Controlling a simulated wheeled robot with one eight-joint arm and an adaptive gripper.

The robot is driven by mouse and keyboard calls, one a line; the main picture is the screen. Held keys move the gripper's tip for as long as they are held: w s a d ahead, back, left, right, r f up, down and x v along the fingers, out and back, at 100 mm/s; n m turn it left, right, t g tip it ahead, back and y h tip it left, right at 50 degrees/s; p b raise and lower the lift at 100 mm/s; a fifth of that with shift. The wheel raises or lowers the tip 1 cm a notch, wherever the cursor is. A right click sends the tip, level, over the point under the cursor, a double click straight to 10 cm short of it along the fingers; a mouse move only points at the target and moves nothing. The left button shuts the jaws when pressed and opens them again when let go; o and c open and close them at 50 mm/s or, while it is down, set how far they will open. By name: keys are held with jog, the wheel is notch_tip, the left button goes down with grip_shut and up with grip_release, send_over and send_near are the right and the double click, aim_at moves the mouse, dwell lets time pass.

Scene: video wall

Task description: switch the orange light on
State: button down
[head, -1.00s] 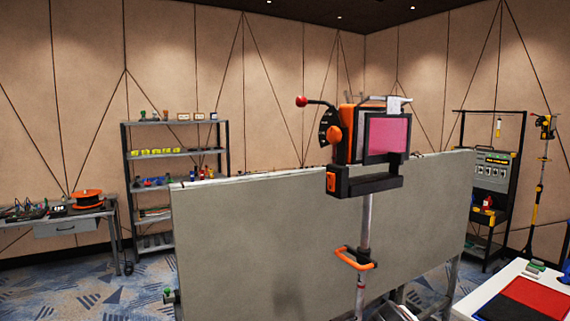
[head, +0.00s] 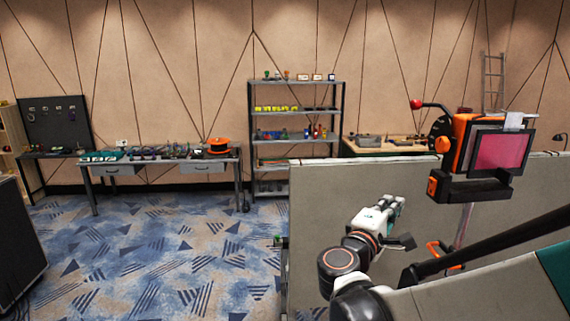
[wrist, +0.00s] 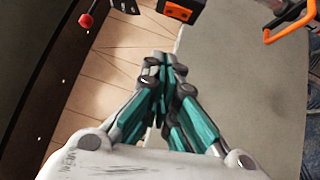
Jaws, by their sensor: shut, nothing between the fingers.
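The orange light (head: 462,140) stands on a pole at the right of the head view. It has a pink panel (head: 500,152) on its front and a black bracket below. A lever with a red ball knob (head: 416,104) sticks out to its left. In the wrist view the red knob (wrist: 86,20) is at the top left and an orange and black part (wrist: 180,9) is at the top edge. My gripper (head: 398,203) is below and left of the light, apart from it. Its fingertips (wrist: 165,62) are together and empty.
A grey partition (head: 312,215) stands by my arm, behind the light. An orange handle (head: 440,256) is on the pole, also at the wrist view's top right (wrist: 288,20). A workbench (head: 160,160) and a shelf (head: 297,110) stand at the back.

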aim_at(432, 186)
jog(key=shift+w+d, duration=0.1)
jog(key=s+d+p+x, duration=0.2)
jog(key=x, duration=1)
jog(key=shift+w+d+p, duration=0.25)
jog(key=shift+p, duration=0.15)
jog(key=shift+r, duration=0.1)
jog(key=shift+d+r+m+g, duration=0.25)
jog(key=shift+d+m+g, duration=0.05)
jog(key=shift+d+m, duration=0.1)
